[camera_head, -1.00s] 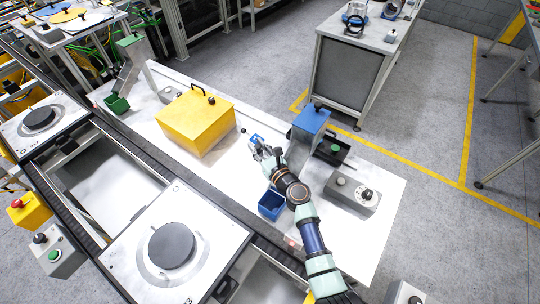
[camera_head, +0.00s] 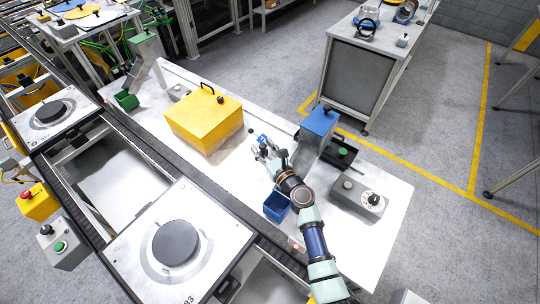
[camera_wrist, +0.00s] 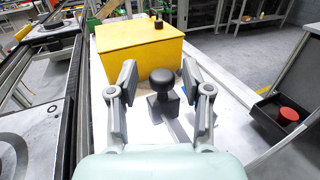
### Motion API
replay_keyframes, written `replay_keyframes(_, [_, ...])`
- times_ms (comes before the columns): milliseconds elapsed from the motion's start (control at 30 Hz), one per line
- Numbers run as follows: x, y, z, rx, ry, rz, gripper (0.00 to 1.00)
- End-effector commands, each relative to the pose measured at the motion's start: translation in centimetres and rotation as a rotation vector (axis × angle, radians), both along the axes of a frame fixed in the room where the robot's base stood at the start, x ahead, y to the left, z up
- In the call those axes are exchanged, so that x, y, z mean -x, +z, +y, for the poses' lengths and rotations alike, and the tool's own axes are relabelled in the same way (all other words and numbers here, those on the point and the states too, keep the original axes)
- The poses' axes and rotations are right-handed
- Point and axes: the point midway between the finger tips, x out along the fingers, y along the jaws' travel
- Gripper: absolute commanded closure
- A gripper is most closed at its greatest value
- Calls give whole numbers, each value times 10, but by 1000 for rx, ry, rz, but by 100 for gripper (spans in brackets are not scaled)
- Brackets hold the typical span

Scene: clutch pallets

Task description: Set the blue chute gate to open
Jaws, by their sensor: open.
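The blue chute (camera_head: 320,122) slopes down on the right half of the white table, with a blue bin (camera_head: 275,207) to its lower left. My gripper (camera_head: 264,150) is just left of the chute, open and empty. In the wrist view a black round knob on a dark square block (camera_wrist: 162,82) shows between the open fingers of my gripper (camera_wrist: 162,98), with a grey bar running from its base. I see no contact between fingers and knob. Whether this knob belongs to the chute gate I cannot tell. The gate itself is not clearly seen; my arm partly hides the chute's lower end.
A yellow box (camera_head: 203,123) with a handle stands left of my gripper. A black tray (camera_head: 335,154) and a grey control box (camera_head: 357,196) lie right of the chute. A green chute (camera_head: 145,50) stands at the far left. The conveyor (camera_head: 165,172) runs along the near edge.

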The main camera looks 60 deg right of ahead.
Motion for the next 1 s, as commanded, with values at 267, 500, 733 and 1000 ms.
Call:
replay_keyframes(267, [60,-2,36,-2,-3,2,51])
replay_keyframes(500, [89,-1,54,-2,-2,3,51])
replay_keyframes(733, [91,0,56,-1,-1,2,51])
replay_keyframes(1000, [91,0,56,-1,-1,2,51])
